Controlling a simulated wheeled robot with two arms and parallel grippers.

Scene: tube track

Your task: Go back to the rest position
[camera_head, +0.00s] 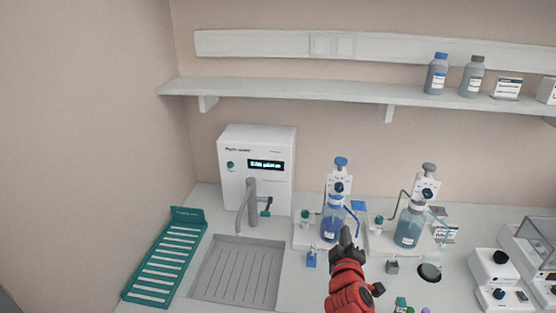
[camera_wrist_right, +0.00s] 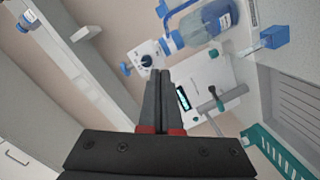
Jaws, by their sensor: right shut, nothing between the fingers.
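My right gripper (camera_head: 346,236) comes up from the bottom in the head view, in front of the left dispenser bottle with blue liquid (camera_head: 333,222). Its black fingers are together with nothing between them. In the right wrist view the closed fingers (camera_wrist_right: 160,75) point at the bench equipment, with the blue bottle (camera_wrist_right: 205,22) just beyond and to the right. My left gripper is not in view.
A second dispenser bottle (camera_head: 408,228) stands to the right. A white water unit (camera_head: 257,150), a sink (camera_head: 232,272) and a green rack (camera_head: 165,258) are at left. A shelf (camera_head: 300,90) runs above. Small instruments (camera_head: 492,268) sit at the right.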

